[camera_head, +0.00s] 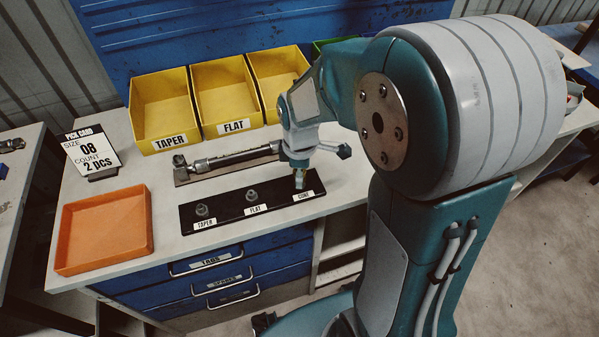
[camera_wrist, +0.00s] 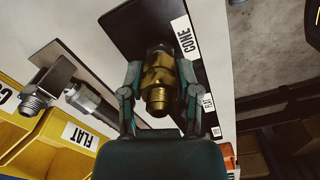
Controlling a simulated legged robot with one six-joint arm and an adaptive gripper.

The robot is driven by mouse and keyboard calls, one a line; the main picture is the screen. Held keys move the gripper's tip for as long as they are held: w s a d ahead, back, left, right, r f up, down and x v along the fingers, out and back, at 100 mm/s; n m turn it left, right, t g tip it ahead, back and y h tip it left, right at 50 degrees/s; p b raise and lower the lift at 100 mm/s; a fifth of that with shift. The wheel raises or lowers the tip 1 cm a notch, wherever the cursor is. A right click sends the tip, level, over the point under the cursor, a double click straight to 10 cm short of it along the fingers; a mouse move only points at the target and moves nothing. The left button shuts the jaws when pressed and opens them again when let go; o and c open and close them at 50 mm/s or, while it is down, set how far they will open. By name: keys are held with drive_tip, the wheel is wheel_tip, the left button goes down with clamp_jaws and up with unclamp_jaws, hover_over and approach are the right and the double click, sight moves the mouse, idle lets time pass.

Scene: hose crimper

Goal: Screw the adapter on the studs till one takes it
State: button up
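A black plate (camera_head: 228,208) on the bench bears a TAPER stud (camera_head: 202,210), a FLAT stud (camera_head: 252,196) and a CONE position at its right end. My gripper (camera_head: 299,176) points down over the CONE position and hides its stud. In the wrist view my gripper (camera_wrist: 161,72) has its fingers on both sides of the brass adapter (camera_wrist: 158,92), closed on it. The adapter stands at the CONE label (camera_wrist: 184,36), in line with the plate. Whether its thread is engaged on the stud cannot be told.
A hose assembly (camera_head: 232,158) lies on a holder behind the plate. Yellow bins marked TAPER (camera_head: 174,143) and FLAT (camera_head: 234,128) stand at the back, with a third beside them. An orange tray (camera_head: 104,263) and a pick card (camera_head: 88,152) are at left.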

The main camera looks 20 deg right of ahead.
drive_tip(key=shift+o, duration=1.2)
wheel_tip(320, 180, up, 12)
drive_tip(key=s+r+m+t, duration=0.2)
drive_tip(key=s+m, duration=0.4)
drive_tip(key=s, duration=0.1)
drive_tip(key=s+r+m+t, duration=0.2)
drive_tip(key=s+m+t, duration=0.1)
drive_tip(key=s+m, duration=0.4)
drive_tip(key=shift+r+m+t, duration=0.3)
